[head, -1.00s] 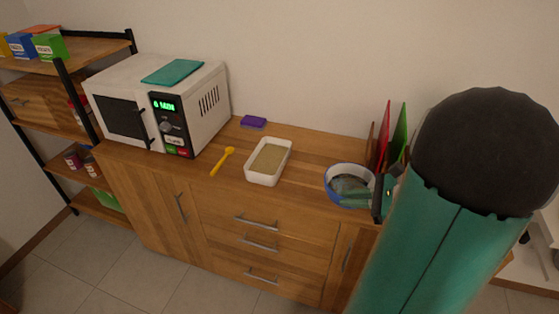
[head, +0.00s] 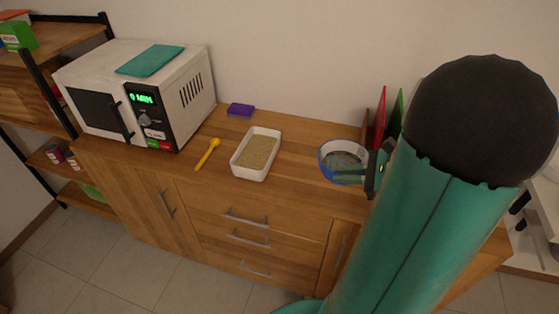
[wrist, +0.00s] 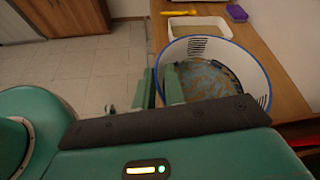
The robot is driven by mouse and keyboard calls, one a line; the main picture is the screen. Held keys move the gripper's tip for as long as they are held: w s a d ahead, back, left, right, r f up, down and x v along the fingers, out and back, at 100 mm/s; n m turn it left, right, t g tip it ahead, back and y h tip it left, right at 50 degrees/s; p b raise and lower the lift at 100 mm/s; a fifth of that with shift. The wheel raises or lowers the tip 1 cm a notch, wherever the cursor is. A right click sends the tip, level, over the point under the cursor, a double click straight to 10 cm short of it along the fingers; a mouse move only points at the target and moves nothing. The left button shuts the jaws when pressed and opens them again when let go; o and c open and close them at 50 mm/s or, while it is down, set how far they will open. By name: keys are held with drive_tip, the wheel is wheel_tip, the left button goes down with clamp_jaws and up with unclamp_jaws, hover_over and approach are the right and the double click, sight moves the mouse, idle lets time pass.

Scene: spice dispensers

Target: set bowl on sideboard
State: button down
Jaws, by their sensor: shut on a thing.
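A round white bowl with a blue rim (head: 343,150) is at the right part of the wooden sideboard (head: 300,160), close to its front edge. In the wrist view the bowl (wrist: 255,80) shows brownish and blue-grey contents or pattern inside. My gripper (head: 352,174) is shut on the near wall of the bowl. In the wrist view one finger (wrist: 174,84) is inside the rim and the other is outside. I cannot tell whether the bowl's base touches the sideboard top.
A white tray of grainy tan stuff (head: 237,165), a yellow spoon (head: 208,153) and a purple sponge (head: 240,110) lie left of the bowl. A microwave (head: 170,100) with a teal cloth (head: 150,60) stands further left. Red and green boards (head: 380,118) stand behind my gripper.

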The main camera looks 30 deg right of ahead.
drive_tip(key=w+a+f, duration=0.1)
drive_tip(key=w+f, duration=0.2)
drive_tip(key=w, duration=0.1)
drive_tip(key=w+a+f, duration=0.1)
drive_tip(key=w+f, duration=0.2)
drive_tip(key=w, duration=0.1)
drive_tip(key=w+a+f, duration=0.1)
drive_tip(key=w+f, duration=0.2)
drive_tip(key=w, duration=0.2)
drive_tip(key=shift+a+f, duration=0.2)
drive_tip(key=shift+f, duration=0.15)
drive_tip(key=shift+w+f, duration=0.1)
drive_tip(key=shift+f, duration=1.45)
drive_tip(key=shift+f, duration=0.1)
drive_tip(key=c, duration=1.5)
unclamp_jaws()
